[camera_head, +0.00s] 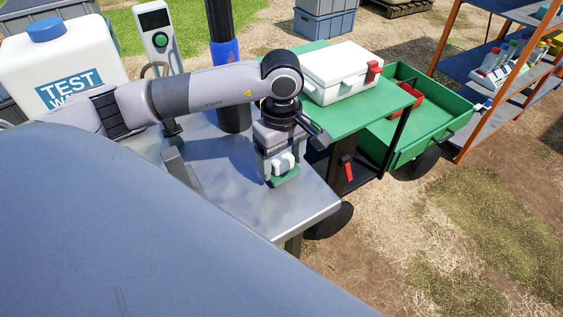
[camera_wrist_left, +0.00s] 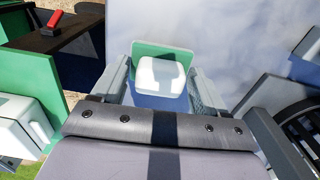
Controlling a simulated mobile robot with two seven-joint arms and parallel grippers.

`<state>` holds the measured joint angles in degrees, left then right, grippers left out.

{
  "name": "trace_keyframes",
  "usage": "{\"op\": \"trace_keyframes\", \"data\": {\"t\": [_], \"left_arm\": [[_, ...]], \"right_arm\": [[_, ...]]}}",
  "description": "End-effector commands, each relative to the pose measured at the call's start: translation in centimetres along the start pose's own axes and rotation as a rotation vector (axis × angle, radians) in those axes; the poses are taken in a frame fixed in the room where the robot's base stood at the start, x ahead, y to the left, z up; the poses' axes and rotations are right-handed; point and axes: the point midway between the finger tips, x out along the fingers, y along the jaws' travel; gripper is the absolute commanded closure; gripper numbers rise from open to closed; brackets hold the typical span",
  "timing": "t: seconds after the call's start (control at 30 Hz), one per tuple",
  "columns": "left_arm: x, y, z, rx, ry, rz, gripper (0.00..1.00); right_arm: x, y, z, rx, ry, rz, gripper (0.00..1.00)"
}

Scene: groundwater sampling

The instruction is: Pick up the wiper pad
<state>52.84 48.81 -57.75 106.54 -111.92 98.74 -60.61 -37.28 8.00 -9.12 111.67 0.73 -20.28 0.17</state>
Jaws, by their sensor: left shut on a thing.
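The wiper pad has a white block-like grip (camera_head: 283,163) on a flat green base (camera_head: 286,178). It is at the right part of the grey metal table (camera_head: 235,205). My left gripper (camera_head: 279,167) points down over it and is shut on it, with a finger on each side of the white grip. In the left wrist view the white grip (camera_wrist_left: 160,76) and the green base (camera_wrist_left: 150,48) lie between the two fingers. Whether the pad touches the table or is slightly above it, I cannot tell. My right gripper is not in view.
A white water container (camera_head: 60,60) stands at the left, with a handheld meter (camera_head: 156,35) beside it. A black and blue pipe (camera_head: 222,50) rises behind my arm. A white case (camera_head: 341,75) sits on the green cart top. An orange-framed shelf (camera_head: 470,75) stands right.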

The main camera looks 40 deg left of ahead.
Motion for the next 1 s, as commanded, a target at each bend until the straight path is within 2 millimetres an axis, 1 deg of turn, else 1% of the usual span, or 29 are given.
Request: {"op": "trace_keyframes", "data": {"t": [0.17,0.27,0.4,0.5,0.53,0.7,0.8,1.0], "left_arm": [[-3.2,0.1,0.0,0.002,0.002,0.007,0.56],[-6.1,0.1,-0.1,0.001,0.003,0.009,0.56],[-10.8,0.1,0.0,0.002,0.003,0.011,0.56],[-13.8,0.1,0.0,0.003,0.003,0.009,0.56],[-14.4,0.0,0.0,0.001,0.004,0.006,0.56],[-16.9,0.0,0.0,0.0,0.003,0.004,0.56],[-17.8,0.0,0.0,0.001,0.002,0.002,0.56],[-18.8,0.0,0.0,0.001,0.001,0.0,0.56]], "right_arm": [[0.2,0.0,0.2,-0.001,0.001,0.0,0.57],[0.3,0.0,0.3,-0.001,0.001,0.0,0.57],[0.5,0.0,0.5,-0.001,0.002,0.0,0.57],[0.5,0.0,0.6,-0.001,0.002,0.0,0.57],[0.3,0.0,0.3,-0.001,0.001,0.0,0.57],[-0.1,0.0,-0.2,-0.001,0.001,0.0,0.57],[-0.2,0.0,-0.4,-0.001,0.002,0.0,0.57],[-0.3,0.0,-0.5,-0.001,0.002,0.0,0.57]]}}
